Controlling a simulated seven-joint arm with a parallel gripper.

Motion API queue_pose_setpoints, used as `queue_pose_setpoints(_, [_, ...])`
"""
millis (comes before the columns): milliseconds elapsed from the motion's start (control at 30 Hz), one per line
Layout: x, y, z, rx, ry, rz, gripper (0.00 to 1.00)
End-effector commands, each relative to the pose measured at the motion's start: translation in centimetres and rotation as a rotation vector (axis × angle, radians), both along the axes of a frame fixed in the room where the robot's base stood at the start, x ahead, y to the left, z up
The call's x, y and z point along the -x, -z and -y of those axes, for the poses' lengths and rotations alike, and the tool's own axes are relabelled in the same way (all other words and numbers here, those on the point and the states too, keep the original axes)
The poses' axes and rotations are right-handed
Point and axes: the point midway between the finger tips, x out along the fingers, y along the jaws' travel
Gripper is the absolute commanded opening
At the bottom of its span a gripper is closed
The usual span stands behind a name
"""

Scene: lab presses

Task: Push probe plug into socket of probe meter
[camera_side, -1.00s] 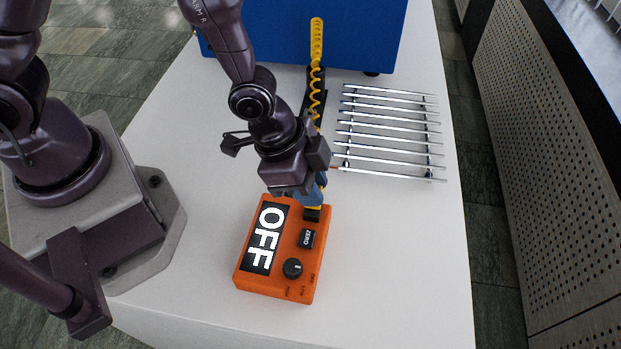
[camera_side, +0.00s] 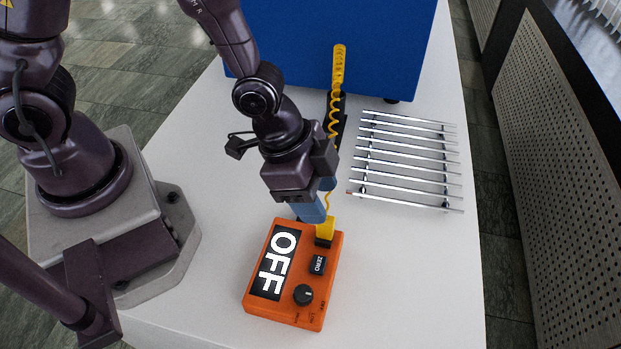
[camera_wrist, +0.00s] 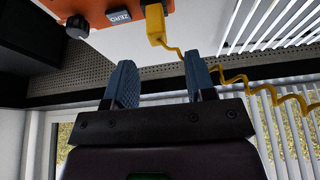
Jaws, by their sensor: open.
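The orange probe meter (camera_side: 292,275) lies on the white table, its display reading OFF. The yellow probe plug (camera_side: 325,229) stands at the meter's far edge, on the black socket (camera_side: 323,242). The plug (camera_wrist: 155,24) also shows in the wrist view against the meter (camera_wrist: 97,12), with its yellow cord trailing off. I cannot tell how deep the plug sits. My gripper (camera_side: 312,209) is just beside and above the plug, with its blue fingers apart. In the wrist view my gripper (camera_wrist: 160,82) is open and empty, and the plug lies beyond the fingertips.
A rack of metal rods (camera_side: 408,160) stands right of my gripper. A coiled yellow cord (camera_side: 338,75) hangs by a black holder, near a blue box (camera_side: 335,40) at the back. The table (camera_side: 410,270) is clear right of the meter.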

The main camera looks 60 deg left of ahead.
Motion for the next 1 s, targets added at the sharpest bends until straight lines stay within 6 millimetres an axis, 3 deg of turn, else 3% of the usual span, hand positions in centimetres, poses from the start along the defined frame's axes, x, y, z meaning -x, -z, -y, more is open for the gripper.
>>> queue_pose_setpoints(100, [0.3, -1.4, -0.5, 0.001, -0.004, 0.002, 0.5])
queue_pose_setpoints(400, [0.8, -2.8, -0.9, -0.001, 0.0, 0.0, 0.5])
queue_pose_setpoints(867, [1.1, -2.7, -1.1, -0.012, -0.009, -0.021, 0.5])
queue_pose_setpoints(1000, [2.4, -2.3, -2.8, -0.075, -0.067, -0.121, 0.5])
